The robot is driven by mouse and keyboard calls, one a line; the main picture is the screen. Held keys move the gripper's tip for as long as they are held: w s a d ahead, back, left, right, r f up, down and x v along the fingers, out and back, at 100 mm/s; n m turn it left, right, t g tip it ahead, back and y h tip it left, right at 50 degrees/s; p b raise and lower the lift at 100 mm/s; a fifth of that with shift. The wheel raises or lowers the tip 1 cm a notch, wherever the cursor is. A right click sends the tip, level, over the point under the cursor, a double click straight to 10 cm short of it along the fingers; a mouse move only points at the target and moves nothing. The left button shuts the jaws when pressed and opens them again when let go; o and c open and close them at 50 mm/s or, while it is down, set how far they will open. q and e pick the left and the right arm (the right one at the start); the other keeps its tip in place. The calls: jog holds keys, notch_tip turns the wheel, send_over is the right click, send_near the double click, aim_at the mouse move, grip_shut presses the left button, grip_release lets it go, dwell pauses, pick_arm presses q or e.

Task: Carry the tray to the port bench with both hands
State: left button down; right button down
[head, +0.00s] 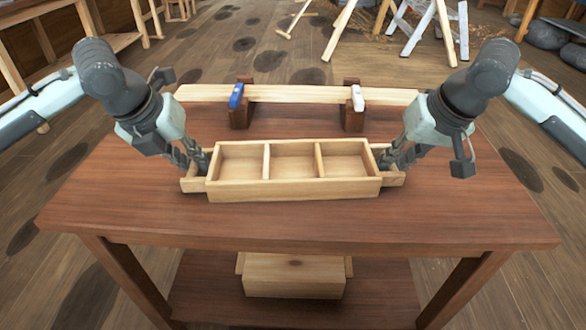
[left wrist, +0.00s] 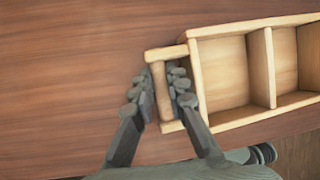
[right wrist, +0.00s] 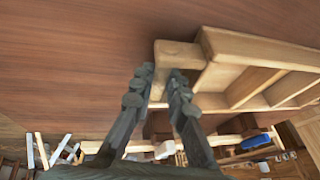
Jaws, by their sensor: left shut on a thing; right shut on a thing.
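The tray (head: 293,191) is a pale wooden box with three empty compartments and a handle at each end. It sits level at the middle of a brown table; I cannot tell whether it touches the top. My left gripper (head: 198,162) is at the left handle, and in the left wrist view its fingers (left wrist: 160,88) lie on both sides of the handle bar (left wrist: 162,95). My right gripper (head: 389,162) is at the right handle. In the right wrist view its fingers (right wrist: 161,82) close on that handle (right wrist: 180,52), partly hiding it.
The brown table (head: 120,200) has clear room on both sides. Behind the tray, a pale plank (head: 300,94) spans two dark blocks, with a blue item (head: 236,96) and a white item (head: 357,98). A wooden bench (head: 75,50) stands upper left. Trestles (head: 430,25) stand behind.

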pick_arm(q)
jog(key=shift+r, duration=0.15)
pick_arm(e)
jog(key=shift+r, duration=0.15)
